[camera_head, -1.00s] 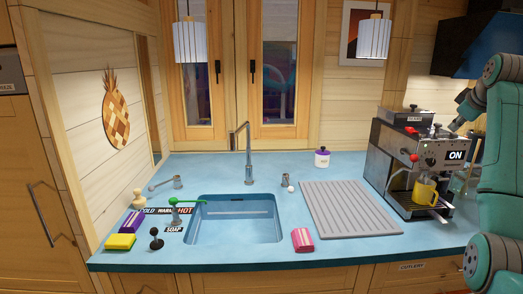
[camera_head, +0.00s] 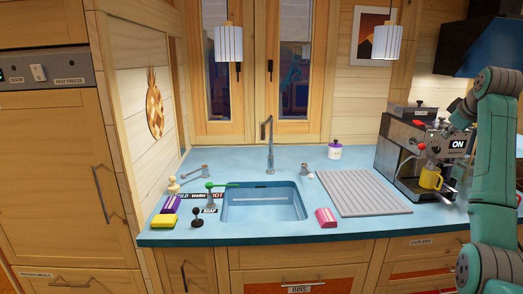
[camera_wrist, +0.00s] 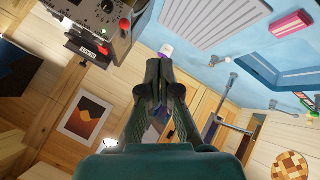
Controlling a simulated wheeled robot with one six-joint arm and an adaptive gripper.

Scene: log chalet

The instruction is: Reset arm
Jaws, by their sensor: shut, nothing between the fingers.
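My arm stands at the right edge of the head view, bent, with its far end beside the coffee machine (camera_head: 415,160). In the wrist view my gripper (camera_wrist: 159,66) points away from the camera. Its dark fingers are together, with nothing between them. The coffee machine shows upside down at the top left of the wrist view (camera_wrist: 92,30). In the head view the arm's end overlaps the machine's upper right, and its fingertips are hard to make out there.
A yellow mug (camera_head: 430,178) stands in the coffee machine, beside an ON sign. A blue counter (camera_head: 270,235) holds a sink (camera_head: 262,208), a tap, a grey ribbed mat (camera_head: 362,193), a pink sponge (camera_head: 326,217) and a purple-lidded jar (camera_head: 335,151). A freezer cabinet (camera_head: 50,170) stands left.

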